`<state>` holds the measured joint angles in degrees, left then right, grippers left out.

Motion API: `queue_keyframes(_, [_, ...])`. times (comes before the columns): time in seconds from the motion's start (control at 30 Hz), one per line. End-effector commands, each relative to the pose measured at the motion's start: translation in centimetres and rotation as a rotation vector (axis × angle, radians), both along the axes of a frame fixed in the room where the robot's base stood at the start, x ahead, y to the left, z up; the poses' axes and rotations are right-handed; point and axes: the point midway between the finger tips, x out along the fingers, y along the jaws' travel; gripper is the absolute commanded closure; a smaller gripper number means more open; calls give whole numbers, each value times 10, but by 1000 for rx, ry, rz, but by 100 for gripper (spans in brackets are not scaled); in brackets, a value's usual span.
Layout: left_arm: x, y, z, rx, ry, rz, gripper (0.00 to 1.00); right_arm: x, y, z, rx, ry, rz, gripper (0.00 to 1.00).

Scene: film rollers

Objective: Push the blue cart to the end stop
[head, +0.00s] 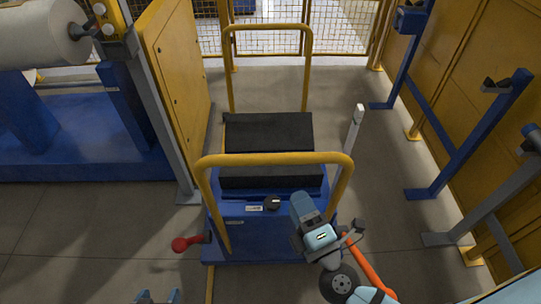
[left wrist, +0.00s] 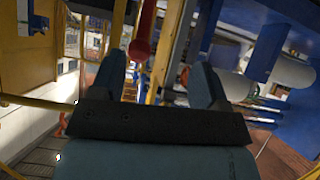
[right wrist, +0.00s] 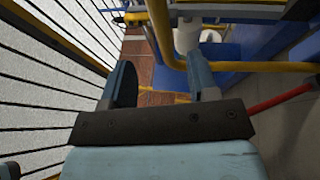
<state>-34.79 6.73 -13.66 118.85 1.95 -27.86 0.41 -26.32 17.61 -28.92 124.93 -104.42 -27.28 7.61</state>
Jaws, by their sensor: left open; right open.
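The blue cart (head: 265,240) stands in the middle of the head view, with a yellow near handle (head: 275,158) and a yellow far handle (head: 268,27). Its top carries dark ribbed pads (head: 268,132). I cannot make out an end stop for certain. My right gripper (head: 304,205) is at the near right part of the cart, by the near handle. In the right wrist view its open fingers (right wrist: 163,82) are near a yellow tube (right wrist: 160,35); contact is unclear. My left gripper (head: 156,297) shows only at the bottom edge, open, left of the cart.
A red knob (head: 185,243) sticks out left of the cart. A pale post (head: 354,135) stands to its right. Roller machinery with a blue base (head: 90,160) fills the left. Blue stands (head: 440,130) line the right yellow wall. Mesh fencing (head: 270,40) closes the back.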

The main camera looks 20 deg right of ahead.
Motion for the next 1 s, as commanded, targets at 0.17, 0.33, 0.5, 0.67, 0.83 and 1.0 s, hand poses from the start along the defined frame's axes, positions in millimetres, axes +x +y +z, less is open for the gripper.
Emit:
queue_keyframes(0.17, [-3,-1,11,-10,17,7,31,37,4,13,3,-2,-2,46])
queue_keyframes(0.33, [-4,2,13,5,21,6,31,73,9,18,4,0,-2,46])
queue_keyframes(0.5, [-3,6,21,19,0,-2,31,100,12,21,3,1,-1,46])
queue_keyframes(0.67, [-4,9,22,32,-1,-10,31,115,14,22,3,2,-1,46])
queue_keyframes(0.83, [-5,9,19,34,2,-11,31,119,14,22,3,2,0,46])
queue_keyframes(1.0, [-5,7,19,28,1,-9,31,119,14,22,3,2,0,46])
